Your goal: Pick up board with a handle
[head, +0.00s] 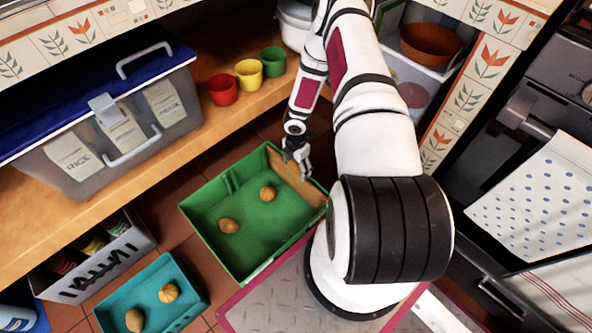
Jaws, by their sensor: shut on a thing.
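The wooden board (284,172) is a tan, flat piece standing on edge along the right inner wall of the green bin (207,227). Its handle cannot be made out. My gripper (298,163) is at the board's upper edge, shut on it. The fingers cover part of the board, and my arm passes close beside the bin's right end.
Two brown round items (268,193) lie in the green bin. A teal bin (195,290) holds two more. On the wooden shelf are red (223,90), yellow (249,75) and green (273,62) cups and a blue-lidded box (165,140). An appliance stands right.

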